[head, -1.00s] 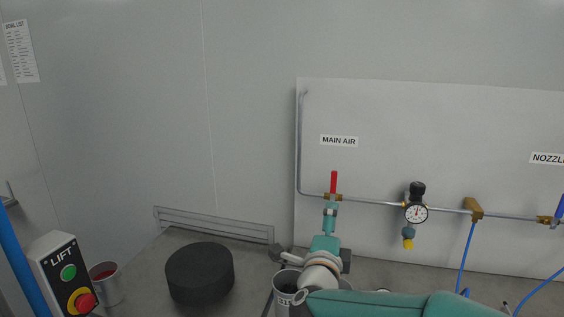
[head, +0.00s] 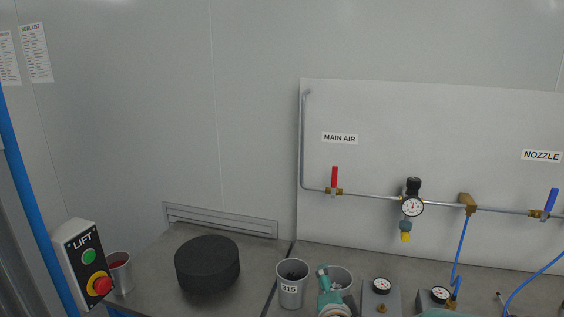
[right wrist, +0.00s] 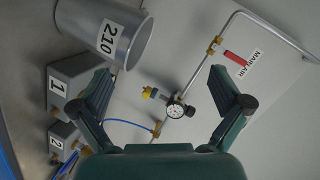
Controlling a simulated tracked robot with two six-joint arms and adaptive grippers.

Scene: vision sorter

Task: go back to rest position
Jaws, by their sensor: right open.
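My right gripper shows in the right wrist view (right wrist: 160,78) with its two dark fingers spread wide and nothing between them. In the head view only teal and pale parts of my right arm show at the bottom, below the pipe and in front of a metal cup. The red MAIN AIR valve handle (head: 334,177) stands upright, across the horizontal pipe. It also shows in the right wrist view (right wrist: 235,58), apart from the fingers. My left gripper is out of view.
A metal cup marked 315 (head: 291,286) and another cup (head: 343,278) stand near my right arm. Grey gauge boxes (head: 380,296) are to the right. A black round block (head: 207,264) and the LIFT box (head: 84,262) are left. The blue NOZZLE handle (head: 551,202) is far right.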

